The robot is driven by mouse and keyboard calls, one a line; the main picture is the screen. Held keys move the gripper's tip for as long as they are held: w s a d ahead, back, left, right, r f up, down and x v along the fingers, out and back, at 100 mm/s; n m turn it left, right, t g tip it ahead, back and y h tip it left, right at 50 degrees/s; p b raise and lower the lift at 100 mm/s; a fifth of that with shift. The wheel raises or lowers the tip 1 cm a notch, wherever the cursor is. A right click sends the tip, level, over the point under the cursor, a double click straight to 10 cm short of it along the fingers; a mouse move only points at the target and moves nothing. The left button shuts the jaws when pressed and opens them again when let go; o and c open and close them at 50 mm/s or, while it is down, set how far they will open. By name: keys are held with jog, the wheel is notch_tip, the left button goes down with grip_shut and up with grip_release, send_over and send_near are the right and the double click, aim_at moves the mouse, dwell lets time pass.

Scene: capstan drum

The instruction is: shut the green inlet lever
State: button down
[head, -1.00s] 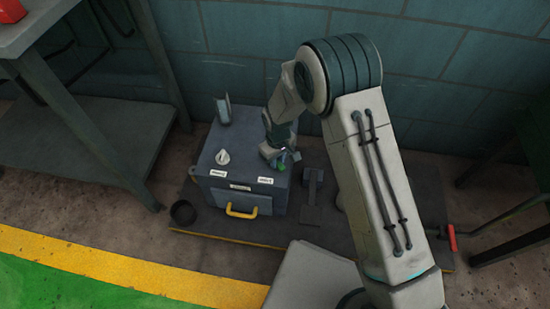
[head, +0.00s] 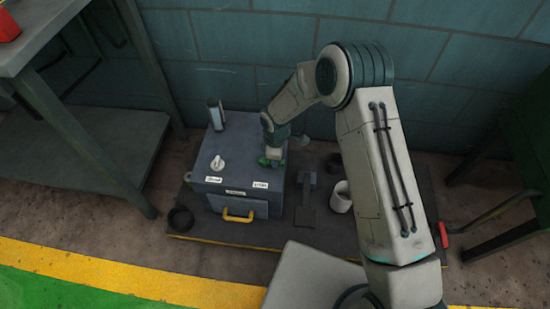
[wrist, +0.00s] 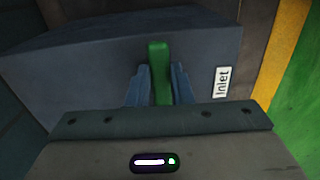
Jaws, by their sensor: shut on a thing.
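The green inlet lever (wrist: 159,68) stands up between the two fingers of my gripper (wrist: 160,85) in the wrist view. My gripper is shut on it. In the head view the green lever (head: 264,160) shows small at my gripper (head: 272,157), on the top right of the blue-grey box (head: 215,205). My gripper hides part of the lever there. The "Inlet" label (wrist: 222,82) is on the box beside the lever in the wrist view.
The box top also carries a white knob (head: 217,163) and an upright grey piece (head: 215,115). A yellow handle (head: 238,216) is on its front. A dark ring (head: 181,219), a grey block (head: 307,195) and a white cup (head: 341,197) stand around it. A bench (head: 75,145) is at left.

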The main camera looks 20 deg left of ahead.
jog(key=shift+w, duration=0.1)
dwell(0.5)
jog(key=c, duration=1.3)
grip_release()
notch_tip(320, 180, up, 14)
jog(key=p, duration=0.4)
jog(key=shift+f+p, duration=0.1)
jog(key=shift+p, duration=0.2)
